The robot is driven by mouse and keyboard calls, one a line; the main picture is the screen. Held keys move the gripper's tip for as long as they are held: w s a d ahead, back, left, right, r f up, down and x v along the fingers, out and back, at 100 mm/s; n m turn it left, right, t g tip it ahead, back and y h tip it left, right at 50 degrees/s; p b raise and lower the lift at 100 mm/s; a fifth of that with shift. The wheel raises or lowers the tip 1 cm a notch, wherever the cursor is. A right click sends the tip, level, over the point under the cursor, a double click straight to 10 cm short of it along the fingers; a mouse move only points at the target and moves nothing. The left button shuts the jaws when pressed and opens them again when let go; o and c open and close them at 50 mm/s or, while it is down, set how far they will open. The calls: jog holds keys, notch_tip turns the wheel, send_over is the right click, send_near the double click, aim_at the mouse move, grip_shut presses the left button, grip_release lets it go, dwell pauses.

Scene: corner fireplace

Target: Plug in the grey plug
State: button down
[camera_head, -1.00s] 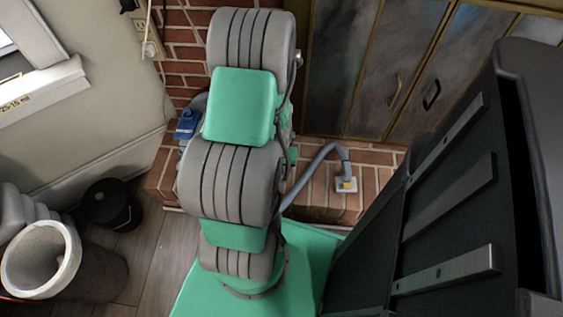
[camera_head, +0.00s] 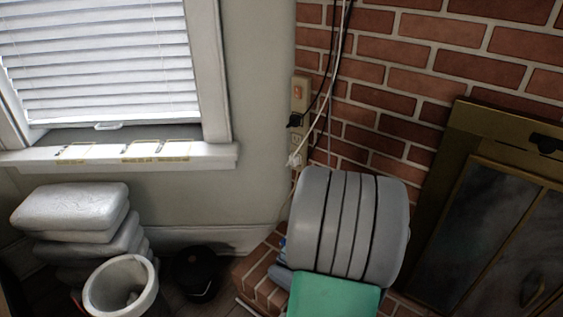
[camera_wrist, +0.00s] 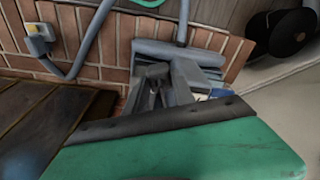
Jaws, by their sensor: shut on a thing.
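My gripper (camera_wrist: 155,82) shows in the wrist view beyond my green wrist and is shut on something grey. The held part is small and dark, so I cannot tell whether it is the grey plug. A larger grey T-shaped piece (camera_wrist: 205,55) lies just beyond the fingers against the brick. In the head view my arm hides the gripper. A light grey block with a yellow part (camera_wrist: 40,36) is joined to a thick grey cord.
A window (camera_head: 100,60) and sill are at the left. A white-rimmed bin (camera_head: 121,285), stacked grey sacks (camera_head: 72,207) and a black bucket (camera_head: 196,272) stand below. The brass-framed fireplace doors (camera_head: 505,225) are at the right. Dark cords hang by the outlet.

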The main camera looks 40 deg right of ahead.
jog(key=w+a+r+n, duration=0.8)
jog(key=w+a+r, duration=1)
jog(key=a, duration=0.2)
jog(key=a+r+n+y, duration=0.1)
jog(key=a+r+n, duration=0.1)
jog(key=a+r, duration=0.5)
jog(key=a, duration=0.3)
jog(key=shift+w+a+r+n+t, duration=0.2)
jog(key=shift+w+n+t, duration=0.1)
jog(key=shift+w+n, duration=0.1)
jog(key=shift+s, duration=0.15)
